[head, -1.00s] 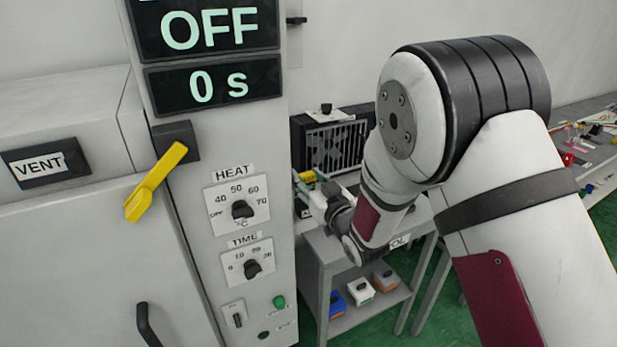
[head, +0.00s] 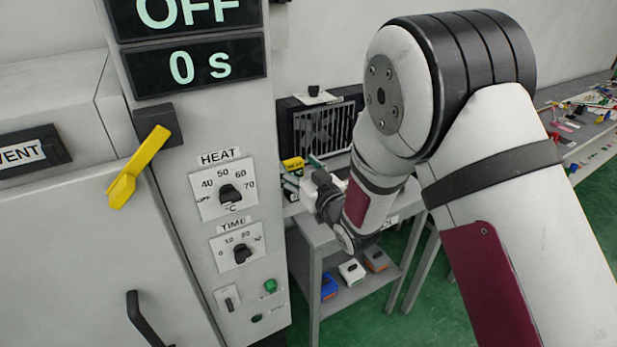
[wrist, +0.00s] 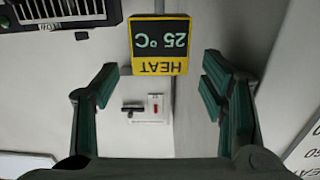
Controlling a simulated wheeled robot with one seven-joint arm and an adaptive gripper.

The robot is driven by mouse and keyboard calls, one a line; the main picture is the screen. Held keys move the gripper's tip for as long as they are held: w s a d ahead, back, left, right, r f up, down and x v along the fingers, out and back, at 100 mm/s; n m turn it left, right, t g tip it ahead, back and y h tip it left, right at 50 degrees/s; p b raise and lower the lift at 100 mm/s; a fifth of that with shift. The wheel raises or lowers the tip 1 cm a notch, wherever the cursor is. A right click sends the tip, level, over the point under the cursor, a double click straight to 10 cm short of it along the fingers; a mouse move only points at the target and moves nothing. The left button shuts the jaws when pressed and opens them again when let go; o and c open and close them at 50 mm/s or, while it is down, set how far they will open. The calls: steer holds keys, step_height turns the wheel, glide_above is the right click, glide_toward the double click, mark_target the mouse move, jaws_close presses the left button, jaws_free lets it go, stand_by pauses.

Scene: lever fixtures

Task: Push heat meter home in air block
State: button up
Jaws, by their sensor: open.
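The heat meter is a black block with a yellow label reading HEAT and a 25 °C display. It shows upside down in the wrist view (wrist: 160,45), and as a small yellow piece in the head view (head: 293,164). My gripper (wrist: 158,85) is open, with a dark green finger on either side of the picture and the meter beyond and between the fingertips. No contact with it shows. A black block with a grille (head: 320,128), possibly the air block, stands behind my gripper. Its grille also shows top left in the wrist view (wrist: 68,10). How the meter sits in any block is hidden.
A grey cabinet with a yellow lever (head: 138,167) and HEAT and TIME dials stands close on the left. A grey shelf stand (head: 310,232) holds several small coloured boxes below. A cluttered bench (head: 585,125) is at the far right.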

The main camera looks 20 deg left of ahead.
steer(key=v, duration=1.1)
